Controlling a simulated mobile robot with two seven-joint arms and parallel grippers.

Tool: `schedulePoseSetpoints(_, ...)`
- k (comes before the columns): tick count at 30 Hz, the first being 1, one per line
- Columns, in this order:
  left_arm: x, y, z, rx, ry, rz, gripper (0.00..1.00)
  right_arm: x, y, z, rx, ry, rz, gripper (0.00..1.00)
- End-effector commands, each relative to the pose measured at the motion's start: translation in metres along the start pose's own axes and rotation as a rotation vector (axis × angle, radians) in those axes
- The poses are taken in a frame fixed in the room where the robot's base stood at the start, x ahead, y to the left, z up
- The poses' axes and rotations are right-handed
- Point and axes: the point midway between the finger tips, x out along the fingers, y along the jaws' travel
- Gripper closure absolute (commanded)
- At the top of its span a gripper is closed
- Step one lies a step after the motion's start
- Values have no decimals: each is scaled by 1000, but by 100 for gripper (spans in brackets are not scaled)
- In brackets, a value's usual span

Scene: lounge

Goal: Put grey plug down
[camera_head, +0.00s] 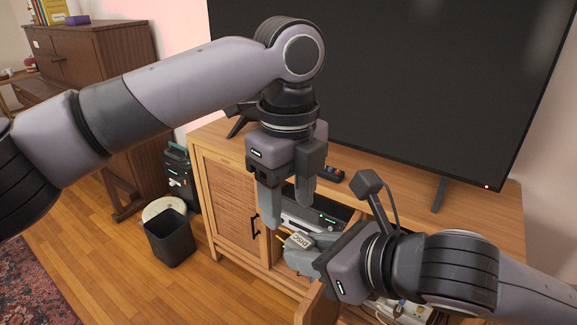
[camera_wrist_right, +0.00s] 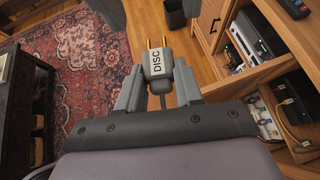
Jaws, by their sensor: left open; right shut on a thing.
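The grey plug (camera_head: 300,241) has a white label reading DISC and a cable running back from it. My right gripper (camera_head: 297,250) is shut on it in front of the TV cabinet. In the right wrist view, the plug (camera_wrist_right: 156,66) sits between the two fingers, with its brass prongs pointing away from the gripper. My left gripper (camera_head: 286,208) is open, with its fingers pointing down, just above and beside the plug in the head view. Two grey finger tips (camera_wrist_right: 172,14) show at the top of the right wrist view, near the prongs.
The wooden TV cabinet (camera_head: 215,150) has an open shelf holding a disc player (camera_head: 305,222) and, lower, several plugs and cables (camera_wrist_right: 270,125). A remote (camera_head: 334,175) lies on top below the large TV (camera_head: 400,80). A dark bin (camera_head: 170,238) stands left on open floor.

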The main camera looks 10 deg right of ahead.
Motion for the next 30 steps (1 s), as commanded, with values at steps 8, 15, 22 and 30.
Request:
schedulePoseSetpoints(8, 42, 0, 0, -2, 1, 0, 45, 0, 0, 0, 0, -1, 0, 96)
schedulePoseSetpoints(15, 53, 0, 0, -2, 1, -2, 45, 0, 0, 0, 0, -1, 0, 96)
schedulePoseSetpoints(22, 52, 0, 0, -1, 1, -2, 51, 0, 0, 0, 0, -1, 0, 96)
schedulePoseSetpoints(30, 52, -1, 0, -2, 1, -6, 91, 0, 2, 0, -1, -1, 6, 42)
